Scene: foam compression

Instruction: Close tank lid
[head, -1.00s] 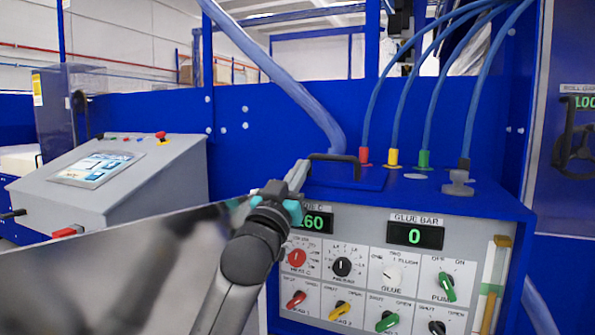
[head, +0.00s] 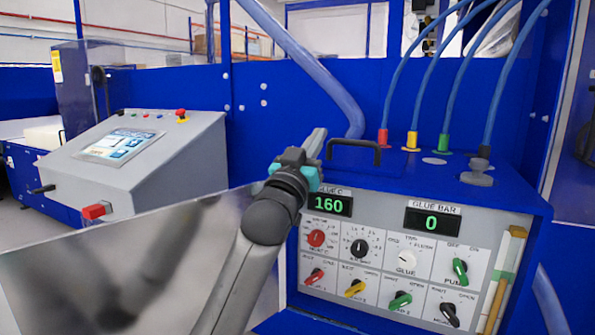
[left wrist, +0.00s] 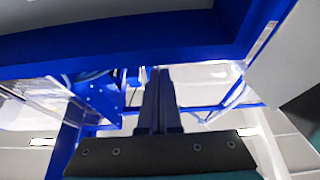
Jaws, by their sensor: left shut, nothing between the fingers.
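The tank lid (head: 347,172) is a blue plate with a black bar handle (head: 355,143). It looks to lie flat on top of the blue glue machine (head: 405,180) in the head view. My left gripper (head: 318,138) is shut and empty, just left of the handle in the picture, its tips slightly above the handle's height. I cannot tell its exact gap from the handle. My arm and gripper hide the lid's left part. The left wrist view shows the shut fingers (left wrist: 160,90) with nothing between them. My right gripper is not in view.
Blue hoses rise from red, yellow and green fittings (head: 413,142) behind the lid. A grey knob (head: 477,175) stands on the top at right. Knobs and displays (head: 431,221) cover the front. A grey console (head: 135,155) stands at left.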

